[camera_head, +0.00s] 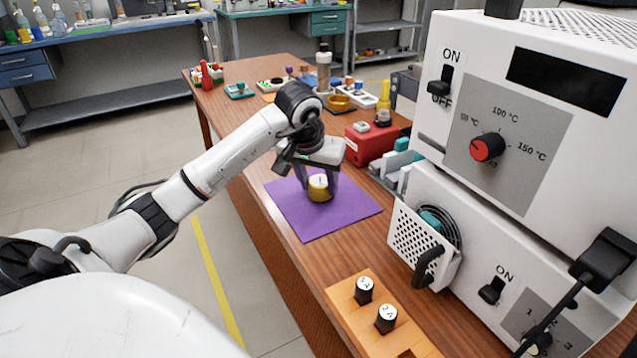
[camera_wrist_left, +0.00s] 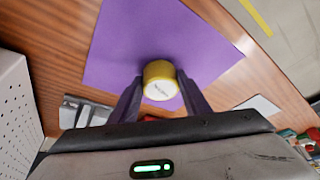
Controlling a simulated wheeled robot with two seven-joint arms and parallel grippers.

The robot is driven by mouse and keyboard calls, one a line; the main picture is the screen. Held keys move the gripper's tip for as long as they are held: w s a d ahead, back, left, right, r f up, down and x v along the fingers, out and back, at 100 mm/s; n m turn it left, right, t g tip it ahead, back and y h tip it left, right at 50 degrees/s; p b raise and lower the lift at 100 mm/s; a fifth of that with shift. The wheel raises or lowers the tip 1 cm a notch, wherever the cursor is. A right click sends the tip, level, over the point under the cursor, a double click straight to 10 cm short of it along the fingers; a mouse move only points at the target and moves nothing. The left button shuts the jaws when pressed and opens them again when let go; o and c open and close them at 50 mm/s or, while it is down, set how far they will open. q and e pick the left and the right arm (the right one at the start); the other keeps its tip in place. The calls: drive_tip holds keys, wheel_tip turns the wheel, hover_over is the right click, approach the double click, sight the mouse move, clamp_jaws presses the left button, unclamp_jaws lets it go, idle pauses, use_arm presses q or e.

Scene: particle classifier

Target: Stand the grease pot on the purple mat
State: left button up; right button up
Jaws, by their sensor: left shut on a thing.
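The grease pot is a small yellow pot with a pale lid (camera_head: 319,187). It is upright on or just above the purple mat (camera_head: 310,220); I cannot tell whether its base touches. My left gripper (camera_head: 320,183) is shut on it, with one finger on each side. In the left wrist view the pot (camera_wrist_left: 159,82) sits between the two fingertips (camera_wrist_left: 159,92), with the purple mat (camera_wrist_left: 120,45) behind it. My right gripper is not in view.
A white machine with dials (camera_head: 520,130) stands along the right side. A red box (camera_head: 370,143) is behind the mat. A wooden block with two black-and-white knobs (camera_head: 365,325) lies in front. Small tools and containers fill the table's far end.

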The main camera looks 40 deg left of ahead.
use_arm(q)
drive_tip(key=shift+f, duration=0.1)
drive_tip(key=o, duration=1.1)
drive_tip(key=shift+r, duration=0.5)
drive_tip(key=p+v, duration=0.1)
drive_tip(key=v, duration=1)
drive_tip(key=shift+s+d+r+p, duration=0.1)
drive_tip(key=shift+s+p, duration=0.05)
drive_tip(key=shift+p, duration=0.2)
